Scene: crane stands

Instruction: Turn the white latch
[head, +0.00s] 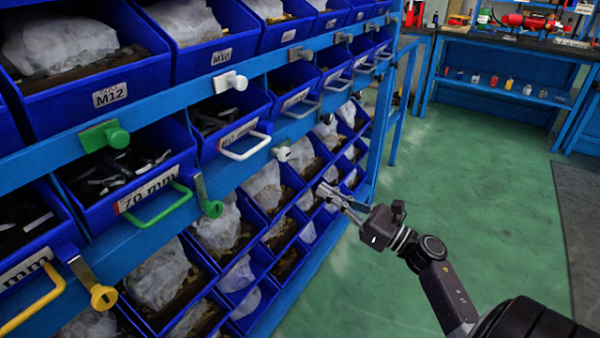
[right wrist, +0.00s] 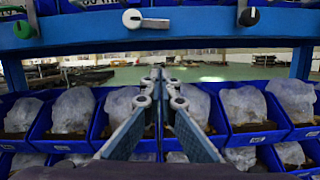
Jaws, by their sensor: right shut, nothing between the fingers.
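A white latch (head: 281,153) with a round knob is on the lower blue rail of the rack in the head view. In the right wrist view the white latch (right wrist: 133,19) is at the upper left, its short bar lying level to the right. Another white latch (head: 231,81) is on the upper rail. My right gripper (head: 326,193) is shut and empty, in front of the lower bins; in the right wrist view its fingertips (right wrist: 158,76) meet below and right of the white latch, apart from it. My left gripper is out of view.
A green latch (head: 210,208) and a yellow latch (head: 103,296) are on the same lower rail. A black knob (right wrist: 249,17) is right of the white latch. Blue bins with bags fill the rack. Green floor (head: 470,200) is clear at right, before a blue workbench (head: 500,60).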

